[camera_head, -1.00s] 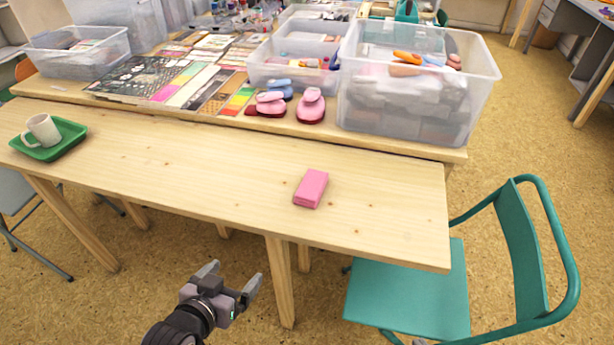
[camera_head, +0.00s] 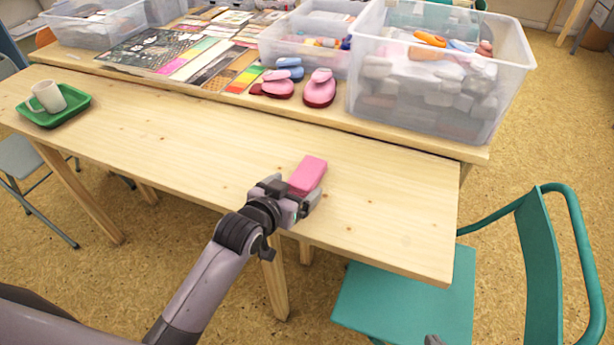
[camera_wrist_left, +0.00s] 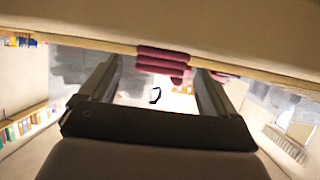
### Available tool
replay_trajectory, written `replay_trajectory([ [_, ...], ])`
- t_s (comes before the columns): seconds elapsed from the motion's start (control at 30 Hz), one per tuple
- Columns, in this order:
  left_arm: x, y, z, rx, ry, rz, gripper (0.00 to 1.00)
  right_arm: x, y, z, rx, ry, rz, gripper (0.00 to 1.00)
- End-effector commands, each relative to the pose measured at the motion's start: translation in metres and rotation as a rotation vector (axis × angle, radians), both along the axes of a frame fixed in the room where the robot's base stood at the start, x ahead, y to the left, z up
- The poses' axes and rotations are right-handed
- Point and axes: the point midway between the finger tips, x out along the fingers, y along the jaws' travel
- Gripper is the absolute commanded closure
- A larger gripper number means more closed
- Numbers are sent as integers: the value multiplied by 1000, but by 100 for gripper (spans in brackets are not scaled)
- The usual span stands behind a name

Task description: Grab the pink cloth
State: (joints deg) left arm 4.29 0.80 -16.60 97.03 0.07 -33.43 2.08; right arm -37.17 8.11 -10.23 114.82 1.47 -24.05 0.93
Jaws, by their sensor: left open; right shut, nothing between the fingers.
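The pink cloth (camera_head: 309,174), a folded block, lies near the front edge of the light wooden table (camera_head: 180,150). My left gripper (camera_head: 292,197) is open at the cloth's near end and hides part of that end. I cannot tell whether it touches the cloth. In the left wrist view its two fingers (camera_wrist_left: 155,90) stand apart, with dark red shapes (camera_wrist_left: 163,60) showing between and beyond them; I cannot tell whether these are the cloth. Only a dark tip of my right gripper (camera_head: 433,340) shows at the bottom edge of the head view.
Pink and red punches (camera_head: 319,88) and clear plastic bins (camera_head: 440,100) stand on the rear table. A green tray (camera_head: 72,116) with a white mug (camera_head: 48,97) is at the far left. A teal chair (camera_head: 410,300) stands at the front right. The tabletop around the cloth is clear.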

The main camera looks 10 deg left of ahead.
Motion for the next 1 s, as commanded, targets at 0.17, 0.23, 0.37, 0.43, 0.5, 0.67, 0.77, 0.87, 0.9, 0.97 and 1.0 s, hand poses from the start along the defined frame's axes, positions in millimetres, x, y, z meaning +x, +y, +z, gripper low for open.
replay_trajectory([
  [0.17,12,-3,-6,1,1,0,10,3,0,-1,3,-5,-3,100],
  [0.23,14,-3,-6,0,0,0,10,3,0,0,3,-6,-3,100],
  [0.37,14,-3,-6,0,0,0,10,4,0,1,3,-8,-4,100],
  [0.43,14,-3,-6,0,0,0,10,4,-1,1,2,-9,-3,100],
  [0.5,13,-3,-6,0,0,0,32,5,-1,1,1,-9,-3,100],
  [0.67,13,-3,-6,0,0,0,66,5,-3,1,-4,-10,0,100],
  [0.77,13,-3,-6,0,-1,0,66,5,-3,1,-7,-10,1,100],
  [0.87,13,-3,-5,0,-1,0,66,5,-4,1,-8,-10,3,100],
  [0.9,13,-3,-5,0,-1,0,66,5,-4,1,-8,-10,3,100],
  [0.97,13,-3,-3,0,-1,0,66,5,-4,2,-8,-10,3,100],
  [1.0,14,-3,-1,-1,-2,0,66,5,-4,2,-8,-10,3,100],
])
